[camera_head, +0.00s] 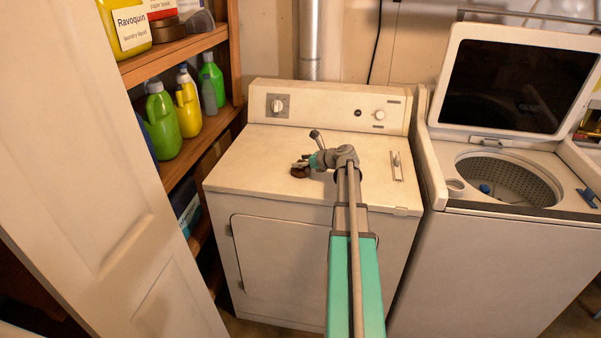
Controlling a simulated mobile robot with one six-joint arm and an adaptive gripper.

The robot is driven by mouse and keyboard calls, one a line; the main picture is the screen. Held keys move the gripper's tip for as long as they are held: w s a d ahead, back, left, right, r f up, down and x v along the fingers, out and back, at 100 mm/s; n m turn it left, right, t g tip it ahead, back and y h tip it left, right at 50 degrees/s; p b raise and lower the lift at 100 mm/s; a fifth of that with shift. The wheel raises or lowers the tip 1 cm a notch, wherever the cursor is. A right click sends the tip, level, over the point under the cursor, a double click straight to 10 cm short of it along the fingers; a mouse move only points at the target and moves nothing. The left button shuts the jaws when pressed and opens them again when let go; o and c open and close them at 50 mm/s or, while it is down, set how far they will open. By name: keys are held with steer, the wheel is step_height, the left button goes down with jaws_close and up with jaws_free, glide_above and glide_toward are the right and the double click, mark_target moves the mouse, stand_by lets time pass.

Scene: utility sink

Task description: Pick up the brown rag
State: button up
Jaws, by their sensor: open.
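A small dark brown bundle, which looks like the brown rag (299,172), lies on the white top of the dryer (248,160), left of the end of my arm. My gripper (305,162) is open and points left, right at the rag in the picture. Its fingers are small and dark, so I cannot tell whether they touch the rag or hover just over it. Part of the rag is hidden by the gripper.
An open-lidded washer (500,265) stands to the right. Wooden shelves (178,150) with bottles are at the left, behind a white door (95,190). A small bracket-like item (396,166) lies right of my arm. The dryer top's left side is clear.

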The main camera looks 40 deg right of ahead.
steer(key=shift+w+a+f, duration=0.1)
steer(key=shift+w+f, duration=0.1)
steer(key=shift+w, duration=0.25)
jaws_close()
stand_by(0.4)
